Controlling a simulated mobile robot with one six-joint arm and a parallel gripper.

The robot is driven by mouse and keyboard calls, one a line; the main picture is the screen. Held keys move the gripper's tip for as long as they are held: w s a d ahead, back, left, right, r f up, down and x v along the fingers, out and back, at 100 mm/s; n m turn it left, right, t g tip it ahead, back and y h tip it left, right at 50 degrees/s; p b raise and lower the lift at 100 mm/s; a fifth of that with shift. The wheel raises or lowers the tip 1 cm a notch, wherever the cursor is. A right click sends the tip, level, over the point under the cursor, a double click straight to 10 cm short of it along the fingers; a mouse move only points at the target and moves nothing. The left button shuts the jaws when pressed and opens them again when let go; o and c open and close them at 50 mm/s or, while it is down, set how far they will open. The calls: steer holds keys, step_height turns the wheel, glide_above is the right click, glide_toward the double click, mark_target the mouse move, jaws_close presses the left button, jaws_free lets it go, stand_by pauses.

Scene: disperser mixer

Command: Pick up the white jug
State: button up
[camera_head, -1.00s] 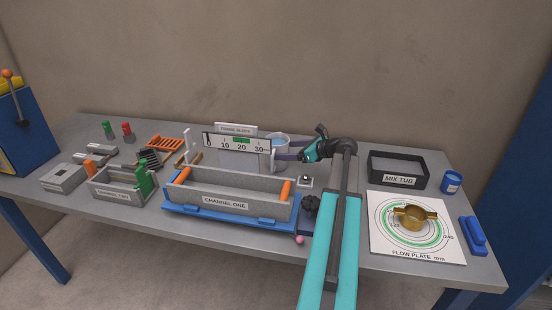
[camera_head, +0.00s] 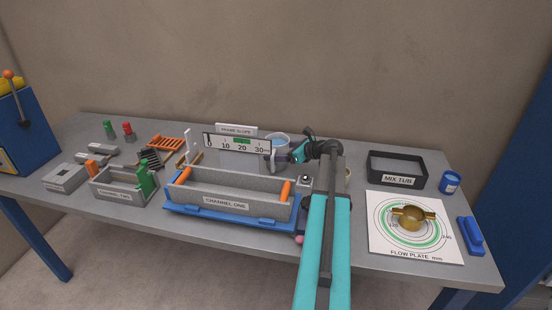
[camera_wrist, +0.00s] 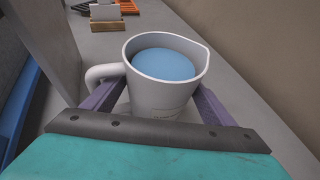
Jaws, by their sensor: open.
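The white jug (camera_wrist: 160,98) stands upright on the bench with blue contents inside and its handle on the left in the wrist view. My gripper (camera_wrist: 158,103) is open, with one purple finger on each side of the jug's body. The left finger passes just below the handle in the wrist view. I cannot tell whether either finger touches the jug.
The FRAME SLOPE scale board (camera_head: 236,144) stands left of the jug, with the CHANNEL ONE trough (camera_head: 228,203) in front. The MIX TUB (camera_head: 397,170) and flow plate (camera_head: 382,238) are to the right. The back wall (camera_head: 330,70) rises close behind.

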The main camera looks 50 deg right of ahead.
steer(key=c, duration=1)
steer(key=shift+r, duration=0.1)
step_height(320, 180, up, 10)
steer(key=shift+f+b, duration=0.1)
steer(key=shift+b, duration=0.7)
